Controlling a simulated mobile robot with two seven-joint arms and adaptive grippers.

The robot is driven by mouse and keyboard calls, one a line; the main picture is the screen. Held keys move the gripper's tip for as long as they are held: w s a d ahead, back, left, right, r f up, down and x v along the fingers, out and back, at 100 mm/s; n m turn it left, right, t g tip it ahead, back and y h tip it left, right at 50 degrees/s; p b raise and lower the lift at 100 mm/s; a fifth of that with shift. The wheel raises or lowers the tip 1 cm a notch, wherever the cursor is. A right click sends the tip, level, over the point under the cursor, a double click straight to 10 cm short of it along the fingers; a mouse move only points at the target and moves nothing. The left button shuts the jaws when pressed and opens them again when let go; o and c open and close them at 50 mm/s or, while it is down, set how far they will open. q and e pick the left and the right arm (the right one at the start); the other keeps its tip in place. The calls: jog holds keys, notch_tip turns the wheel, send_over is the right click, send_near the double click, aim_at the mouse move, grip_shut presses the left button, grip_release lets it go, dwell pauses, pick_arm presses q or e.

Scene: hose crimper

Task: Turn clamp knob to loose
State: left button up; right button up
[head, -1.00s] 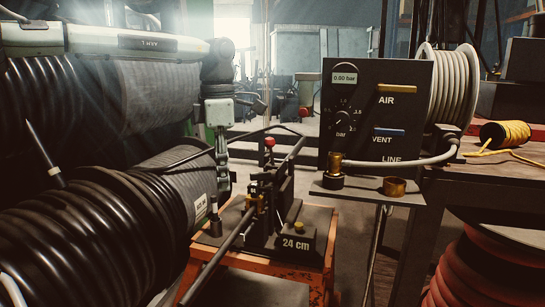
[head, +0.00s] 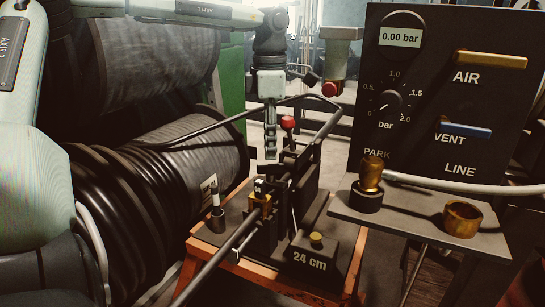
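The clamp fixture (head: 283,205) is a dark metal assembly on the orange-framed stand. A red ball knob (head: 288,123) tops a dark lever there. A small yellow knob (head: 316,238) sits on the block marked 24 cm. I cannot tell which part is the clamp knob. A dark hose or rod runs through the fixture toward the lower left. My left gripper (head: 270,155) hangs pointing down above the fixture, just left of the red ball knob in the picture. It appears empty; its finger gap is not clear. My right gripper is not in view.
A black panel (head: 440,130) with a 0.00 bar display, AIR and VENT levers stands at right. Below it, a shelf (head: 405,225) holds a brass fitting (head: 371,175) and a brass ring (head: 462,219). Large black hose coils (head: 120,215) fill the left.

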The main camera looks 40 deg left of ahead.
aim_at(271, 164)
pick_arm(q)
jog(key=shift+w+f, duration=0.1)
jog(key=shift+f, duration=2)
grip_shut()
